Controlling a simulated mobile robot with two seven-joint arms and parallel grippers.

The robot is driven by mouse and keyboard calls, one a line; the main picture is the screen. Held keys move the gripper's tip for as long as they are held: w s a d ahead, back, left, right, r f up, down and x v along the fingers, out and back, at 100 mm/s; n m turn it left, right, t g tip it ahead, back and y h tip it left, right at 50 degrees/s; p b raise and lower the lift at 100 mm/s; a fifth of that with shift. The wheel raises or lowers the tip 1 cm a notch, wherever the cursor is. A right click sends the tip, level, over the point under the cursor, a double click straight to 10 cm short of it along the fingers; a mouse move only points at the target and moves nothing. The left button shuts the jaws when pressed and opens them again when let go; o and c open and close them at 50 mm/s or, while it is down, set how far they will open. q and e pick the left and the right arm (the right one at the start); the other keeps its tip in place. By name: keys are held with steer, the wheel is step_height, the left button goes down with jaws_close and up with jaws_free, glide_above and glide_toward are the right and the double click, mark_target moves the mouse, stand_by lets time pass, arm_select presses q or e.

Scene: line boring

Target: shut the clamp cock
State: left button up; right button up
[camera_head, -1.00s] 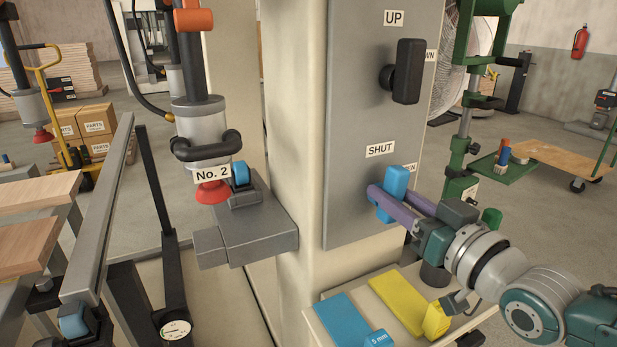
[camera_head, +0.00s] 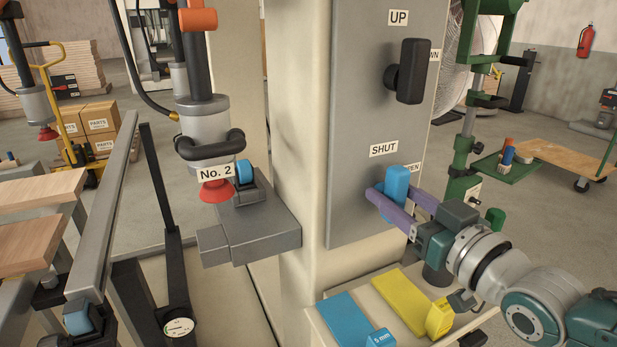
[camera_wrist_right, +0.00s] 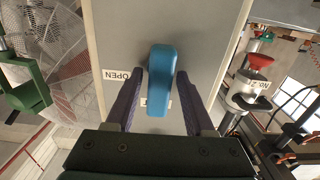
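The clamp cock is a blue handle (camera_head: 397,182) on the grey panel, just below the SHUT label (camera_head: 384,149) and beside the partly hidden OPEN label. It stands roughly upright, its length in line with SHUT. My right gripper (camera_head: 396,206) has its two purple fingers on either side of the handle. In the right wrist view the blue handle (camera_wrist_right: 161,80) lies between the fingers (camera_wrist_right: 161,76), with a narrow gap showing on each side. The handle's base is hidden. My left gripper is not in view.
A black lever (camera_head: 406,71) sits higher on the panel below the UP label. A blue plate (camera_head: 349,318) and a yellow plate (camera_head: 402,299) lie on a shelf below. The No. 2 clamp unit (camera_head: 207,130) with a red pad stands left of the column.

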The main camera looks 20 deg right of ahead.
steer(key=shift+o, duration=0.4)
steer(key=shift+s, duration=0.1)
steer(key=s+p, duration=0.1)
steer(key=s, duration=0.8)
steer(key=shift+s+d, duration=0.35)
steer(key=shift+d, duration=0.05)
